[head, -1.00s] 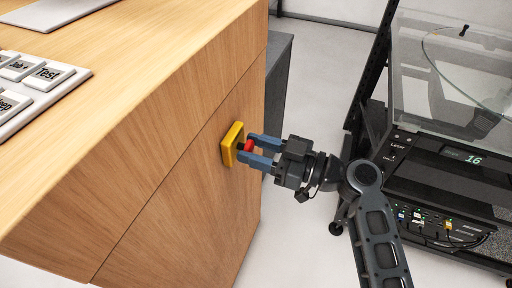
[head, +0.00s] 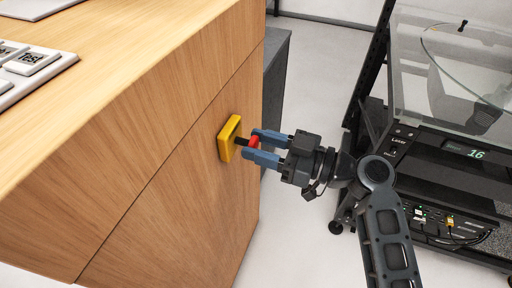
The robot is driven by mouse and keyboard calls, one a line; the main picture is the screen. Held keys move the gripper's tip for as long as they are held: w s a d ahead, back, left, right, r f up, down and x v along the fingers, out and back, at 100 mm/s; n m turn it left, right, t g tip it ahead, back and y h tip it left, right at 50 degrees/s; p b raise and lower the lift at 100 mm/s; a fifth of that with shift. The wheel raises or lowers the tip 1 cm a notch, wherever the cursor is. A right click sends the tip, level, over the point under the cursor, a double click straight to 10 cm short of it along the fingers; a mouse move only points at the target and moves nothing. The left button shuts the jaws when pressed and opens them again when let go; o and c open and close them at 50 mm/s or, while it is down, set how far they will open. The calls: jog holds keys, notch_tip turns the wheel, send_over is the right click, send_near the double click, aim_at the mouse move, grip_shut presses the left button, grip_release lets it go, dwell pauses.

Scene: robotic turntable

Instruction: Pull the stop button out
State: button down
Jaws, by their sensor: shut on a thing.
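The stop button has a red head (head: 253,143) on a dark stem (head: 241,142). It sticks out of a yellow base plate (head: 229,138) on the side of the wooden desk. A length of dark stem shows between the plate and the red head. My gripper (head: 258,145) comes from the right, its two blue fingers shut on the red head, one on each side. The fingertips stand a little off the yellow plate. The fingers partly hide the red head.
The wooden desk (head: 170,190) fills the left, with white labelled keys (head: 32,62) on its top. A dark rack unit (head: 450,165) with a display and cables stands at the right. Bare pale floor lies between them.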

jog(key=shift+d, duration=0.2)
jog(key=c, duration=0.9)
grip_release()
jog(key=shift+d, duration=0.15)
jog(key=shift+o, duration=1.3)
jog(key=shift+s, duration=0.1)
jog(key=b+v, duration=0.1)
jog(key=v, duration=0.6)
jog(key=shift+d, duration=0.25)
jog(key=shift+s, duration=0.1)
